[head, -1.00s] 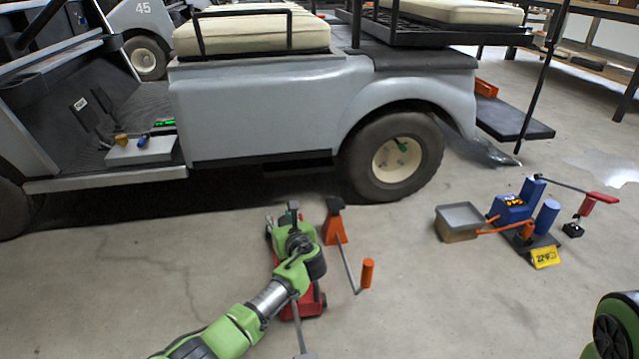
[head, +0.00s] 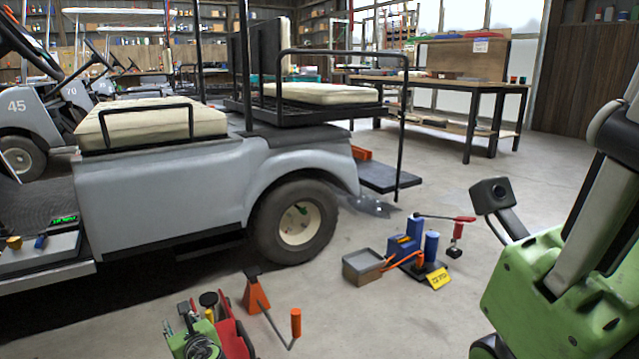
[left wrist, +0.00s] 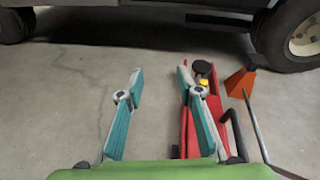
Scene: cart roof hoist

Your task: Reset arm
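My left gripper (head: 186,318) is low over the floor at the bottom of the head view, close beside a red floor jack (head: 235,335). In the left wrist view its two teal fingers (left wrist: 160,75) are spread apart with bare floor between them. The right-hand finger overlaps the red jack (left wrist: 214,98) in that view; I cannot tell whether they touch. My right arm (head: 560,270) fills the right edge of the head view. I cannot make out its gripper.
A grey golf cart (head: 170,190) stands with its rear wheel (head: 297,222) behind an orange jack stand (head: 255,294). A blue pump unit (head: 404,247) and a grey bin (head: 363,266) are on the floor to the right. A workbench (head: 440,85) is behind.

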